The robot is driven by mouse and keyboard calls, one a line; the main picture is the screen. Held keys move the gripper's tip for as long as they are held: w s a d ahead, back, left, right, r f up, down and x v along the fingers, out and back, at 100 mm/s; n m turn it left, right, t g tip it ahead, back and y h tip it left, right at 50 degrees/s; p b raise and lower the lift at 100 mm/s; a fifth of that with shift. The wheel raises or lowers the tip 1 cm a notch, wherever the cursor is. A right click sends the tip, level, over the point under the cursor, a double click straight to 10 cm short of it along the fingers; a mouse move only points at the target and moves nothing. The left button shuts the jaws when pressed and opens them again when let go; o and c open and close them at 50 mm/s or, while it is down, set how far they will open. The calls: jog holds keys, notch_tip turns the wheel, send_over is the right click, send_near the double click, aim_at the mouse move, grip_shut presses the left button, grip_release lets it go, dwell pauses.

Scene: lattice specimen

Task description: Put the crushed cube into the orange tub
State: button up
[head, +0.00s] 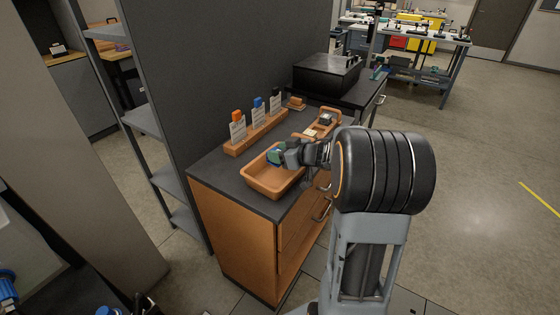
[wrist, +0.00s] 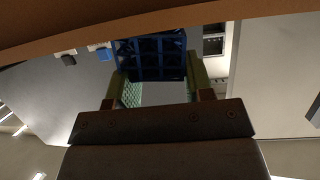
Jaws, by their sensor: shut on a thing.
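The crushed cube (wrist: 152,60) is a dark blue lattice block between the two green-padded fingers of my gripper (wrist: 158,88) in the wrist view. My gripper (head: 276,156) is shut on it. In the head view the fingers are over the orange tub (head: 262,186), towards its far side. The tub is an open, empty-looking tray on the dark cabinet top. Most of the cube is hidden by the fingers in the head view. An orange edge (wrist: 150,22) crosses the top of the wrist view.
Behind the tub stands an orange rack (head: 236,149) with labelled cards and orange, blue and dark tops. Another orange tray (head: 303,131) with small items lies beyond my gripper. A black box (head: 326,75) stands further back. A dark wall panel (head: 225,60) borders the cabinet on the left.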

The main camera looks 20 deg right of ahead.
jog(key=shift+f, duration=1.4)
jog(key=shift+f+b, duration=0.3)
jog(key=shift+f, duration=0.35)
jog(key=o, duration=0.9)
jog(key=shift+r, duration=0.1)
